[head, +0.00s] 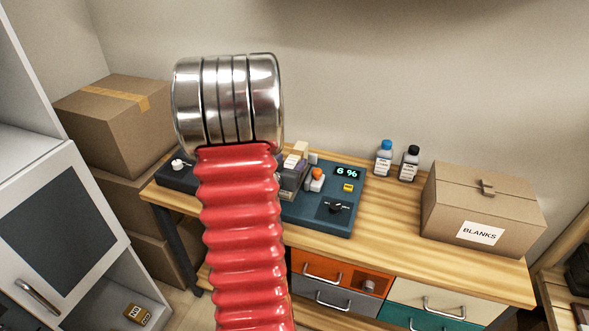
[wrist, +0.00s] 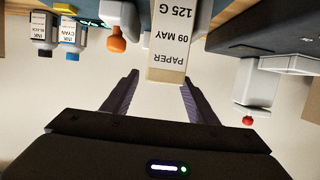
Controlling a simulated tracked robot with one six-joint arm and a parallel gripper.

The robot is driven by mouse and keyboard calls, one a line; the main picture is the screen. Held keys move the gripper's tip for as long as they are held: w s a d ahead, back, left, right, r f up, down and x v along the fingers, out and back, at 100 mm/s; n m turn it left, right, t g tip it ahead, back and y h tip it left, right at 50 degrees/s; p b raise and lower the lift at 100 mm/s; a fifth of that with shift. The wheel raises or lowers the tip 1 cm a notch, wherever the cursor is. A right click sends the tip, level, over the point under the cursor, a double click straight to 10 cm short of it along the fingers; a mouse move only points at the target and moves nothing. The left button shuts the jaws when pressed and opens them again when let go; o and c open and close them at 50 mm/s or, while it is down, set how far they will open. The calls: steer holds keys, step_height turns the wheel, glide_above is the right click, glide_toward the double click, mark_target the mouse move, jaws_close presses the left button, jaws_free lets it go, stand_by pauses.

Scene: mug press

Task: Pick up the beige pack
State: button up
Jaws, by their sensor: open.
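The beige pack (wrist: 168,40) shows at the top middle of the wrist view, its white label reading "PAPER 125 G 09 MAY" upside down. In the head view, what looks like its beige top (head: 297,150) shows just right of my red arm, by the teal press. My gripper (wrist: 160,80) is open and empty. The pack's near end lies around the line between the fingertips, closer to the right finger; I cannot tell whether it is between them or beyond. My arm hides much of this area in the head view, and the gripper is not clear there.
The teal press (head: 333,212) with a "6 %" display stands on the wooden table (head: 390,230). An orange-topped part (wrist: 117,40) is left of the pack in the wrist view. Two ink bottles (head: 384,158) (head: 409,164) and a "BLANKS" box (head: 485,205) stand right. Cardboard boxes (head: 115,120) are left.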

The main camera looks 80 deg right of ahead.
mark_target(293, 159)
steer(key=shift+x, duration=2.35)
steer(key=shift+a, duration=0.1)
jaws_close()
